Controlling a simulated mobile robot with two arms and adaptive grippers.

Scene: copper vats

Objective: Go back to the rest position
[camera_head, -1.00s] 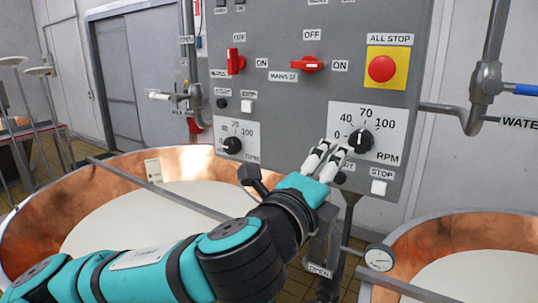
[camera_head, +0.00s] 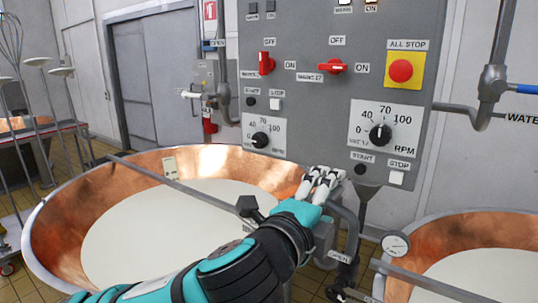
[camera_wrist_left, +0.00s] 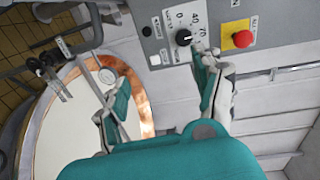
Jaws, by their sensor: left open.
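My left gripper (camera_head: 326,178) is in front of the lower edge of the grey control panel (camera_head: 320,110), left of the START button (camera_head: 360,169) and below the RPM dial (camera_head: 380,134). Its fingers are apart with nothing between them, as the left wrist view also shows (camera_wrist_left: 160,82). My teal left arm (camera_head: 240,262) reaches in from the bottom left, over the rim of the left vat. My right gripper is not in view.
A copper vat (camera_head: 58,222) of white liquid stands at the left, another (camera_head: 440,238) at the lower right. The panel carries a red ALL STOP button (camera_head: 400,70) and red switches (camera_head: 332,67). A pipe with a gauge (camera_head: 396,244) is right of my gripper.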

